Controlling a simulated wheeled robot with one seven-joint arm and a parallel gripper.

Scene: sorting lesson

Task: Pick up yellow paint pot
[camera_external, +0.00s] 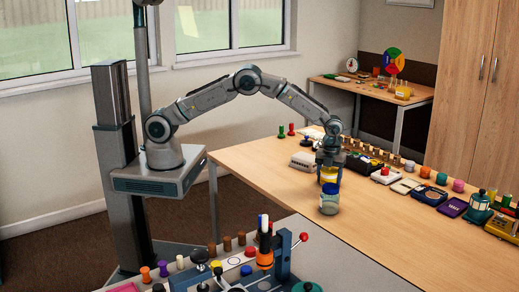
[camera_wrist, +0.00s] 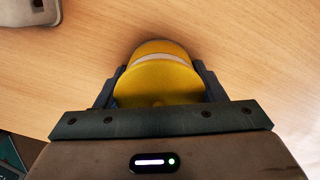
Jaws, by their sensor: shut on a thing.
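The yellow paint pot (camera_wrist: 158,84) sits between the two fingers of my gripper (camera_wrist: 160,92) in the wrist view, its round yellow top facing the camera. In the external view the yellow pot (camera_external: 328,173) shows under my gripper (camera_external: 328,166), over the wooden table. My gripper is shut on it. A blue-rimmed glass jar (camera_external: 330,199) stands on the table just in front of the pot in the external view and may hide its lower part. I cannot tell whether the pot touches the table.
The wooden table (camera_external: 390,245) is clear at its front and middle. A grey device (camera_external: 302,161) stands left of my gripper. A nearer grey table (camera_external: 350,270) holds colourful pieces.

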